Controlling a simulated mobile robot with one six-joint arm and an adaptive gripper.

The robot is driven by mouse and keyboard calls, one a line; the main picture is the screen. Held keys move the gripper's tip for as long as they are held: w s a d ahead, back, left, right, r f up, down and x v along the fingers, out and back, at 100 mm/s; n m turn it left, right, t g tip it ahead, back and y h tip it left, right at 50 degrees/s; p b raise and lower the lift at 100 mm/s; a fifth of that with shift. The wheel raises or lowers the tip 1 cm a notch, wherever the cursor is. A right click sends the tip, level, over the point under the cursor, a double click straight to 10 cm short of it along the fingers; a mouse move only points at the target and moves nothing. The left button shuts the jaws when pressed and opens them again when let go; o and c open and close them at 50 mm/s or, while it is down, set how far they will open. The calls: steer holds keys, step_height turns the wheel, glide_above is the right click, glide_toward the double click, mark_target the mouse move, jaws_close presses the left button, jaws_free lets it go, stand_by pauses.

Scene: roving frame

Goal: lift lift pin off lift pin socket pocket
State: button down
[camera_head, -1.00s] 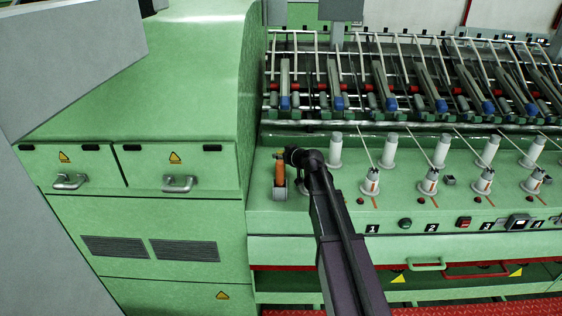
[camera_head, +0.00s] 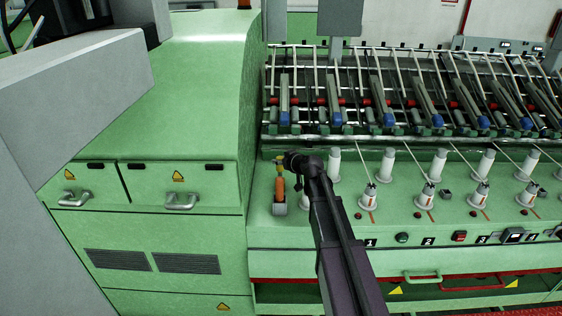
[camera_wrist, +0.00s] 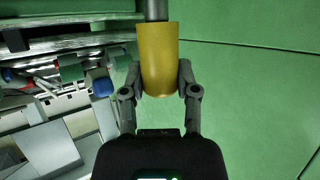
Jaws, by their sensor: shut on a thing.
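The lift pin (camera_wrist: 158,58) shows in the wrist view as a yellow, round-ended cylinder with a grey shaft beyond it. My gripper (camera_head: 282,161) is shut on the yellow part, one finger on each side. In the head view the pin's yellow top (camera_head: 279,169) stands upright above an orange section (camera_head: 279,189). Below is the lift pin socket pocket (camera_head: 279,209), a small grey block on the green machine ledge. The pin stands over the pocket; whether its lower end is still inside I cannot tell.
White spindles (camera_head: 334,164) stand in rows just right of my gripper. A green cabinet (camera_head: 150,215) with handles rises close on the left. A rack of rods and rollers (camera_head: 400,90) lies behind. Above the pocket the space looks clear.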

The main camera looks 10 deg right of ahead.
steer(key=shift+r+p, duration=2.4)
steer(key=shift+r, duration=0.35)
steer(key=shift+r, duration=0.1)
